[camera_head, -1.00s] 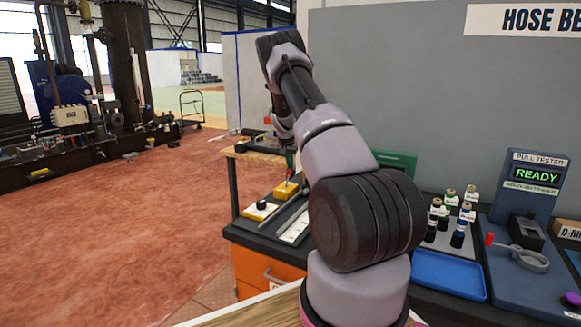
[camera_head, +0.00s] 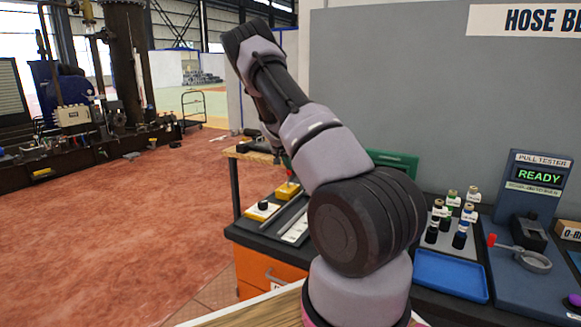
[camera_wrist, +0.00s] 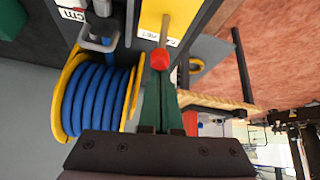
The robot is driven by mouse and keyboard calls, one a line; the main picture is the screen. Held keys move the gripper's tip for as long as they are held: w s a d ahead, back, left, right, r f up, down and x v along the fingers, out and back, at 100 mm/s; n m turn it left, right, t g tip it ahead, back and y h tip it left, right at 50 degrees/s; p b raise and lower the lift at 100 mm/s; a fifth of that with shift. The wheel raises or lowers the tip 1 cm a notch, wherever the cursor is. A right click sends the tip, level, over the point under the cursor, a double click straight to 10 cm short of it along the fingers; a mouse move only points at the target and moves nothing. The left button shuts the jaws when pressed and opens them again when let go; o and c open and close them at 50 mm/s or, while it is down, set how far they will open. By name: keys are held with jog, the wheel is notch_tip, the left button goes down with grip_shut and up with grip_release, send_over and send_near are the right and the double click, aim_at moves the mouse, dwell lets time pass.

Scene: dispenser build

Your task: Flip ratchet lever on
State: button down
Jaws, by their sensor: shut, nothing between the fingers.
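The lever (camera_wrist: 165,28) shows in the wrist view as a thin shaft with a red ball knob (camera_wrist: 160,60) on its end. It rises from a yellow plate (camera_wrist: 181,16) with a small label. My gripper (camera_wrist: 160,80) has green fingers that are shut together with nothing between them. Their tips are at the red knob in the picture; I cannot tell whether they touch it. In the head view the yellow base (camera_head: 287,190) sits on the dark bench, partly behind my arm, and my fingers are hidden.
A yellow spool of blue hose (camera_wrist: 92,97) is close to the left of my fingers in the wrist view. In the head view, a blue tray (camera_head: 450,277), several small bottles (camera_head: 450,222) and a pull tester (camera_head: 533,190) stand to the right. Open floor lies left.

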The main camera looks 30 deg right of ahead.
jog(key=shift+s+a, duration=0.8)
jog(key=shift+a, duration=0.35)
jog(key=shift+w+d+f, duration=0.4)
jog(key=shift+d, duration=0.2)
jog(key=v, duration=1)
jog(key=shift+s+a+r, duration=0.15)
jog(key=shift+s+r, duration=0.05)
jog(key=shift+r, duration=0.1)
